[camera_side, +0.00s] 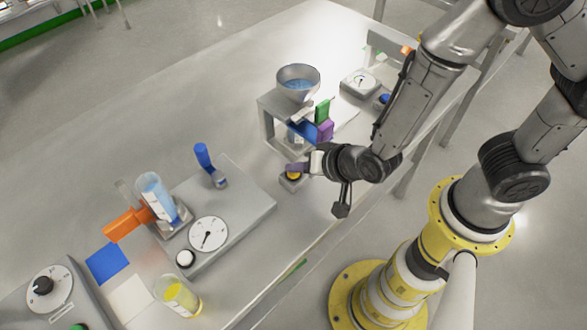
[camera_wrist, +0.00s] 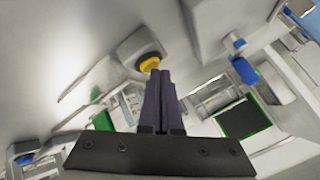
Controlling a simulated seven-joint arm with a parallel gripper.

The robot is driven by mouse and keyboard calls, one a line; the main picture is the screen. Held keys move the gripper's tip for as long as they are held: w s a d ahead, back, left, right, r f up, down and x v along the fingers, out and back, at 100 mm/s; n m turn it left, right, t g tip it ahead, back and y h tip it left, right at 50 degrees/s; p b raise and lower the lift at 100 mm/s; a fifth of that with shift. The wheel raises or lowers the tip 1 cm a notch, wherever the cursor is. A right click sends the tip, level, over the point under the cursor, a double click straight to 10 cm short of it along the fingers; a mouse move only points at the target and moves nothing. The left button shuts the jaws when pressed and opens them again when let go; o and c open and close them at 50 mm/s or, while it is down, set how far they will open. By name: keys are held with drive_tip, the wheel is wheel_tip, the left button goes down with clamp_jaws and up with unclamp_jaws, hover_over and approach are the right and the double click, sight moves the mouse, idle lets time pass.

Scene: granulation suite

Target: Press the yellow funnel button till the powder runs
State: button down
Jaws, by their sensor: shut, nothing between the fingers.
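The yellow button (camera_side: 293,176) sits on a small grey box (camera_side: 286,184) at the foot of the funnel stand, and it also shows in the wrist view (camera_wrist: 149,63). My gripper (camera_side: 293,168) is shut and empty, its dark purple fingertips right at the button and partly covering it in the side view. In the wrist view the fingertips (camera_wrist: 161,74) end at the button's lower edge; I cannot tell if they touch it. The metal funnel (camera_side: 298,71) holds blue powder (camera_side: 298,85) on top of a grey stand (camera_side: 267,118). No falling powder is visible; the space below the funnel is partly hidden.
Green (camera_side: 322,110) and purple (camera_side: 326,131) blocks stand close beside the funnel stand. A dial scale (camera_side: 360,82) is behind it. At left are a grey platform with a dial (camera_side: 208,234), a blue lever (camera_side: 204,157) and a beaker of yellow stuff (camera_side: 178,297). The table's far left is clear.

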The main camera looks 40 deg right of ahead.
sight(297, 177)
idle(0.4)
drive_tip(key=shift+r, duration=0.9)
drive_tip(key=shift+r, duration=2.45)
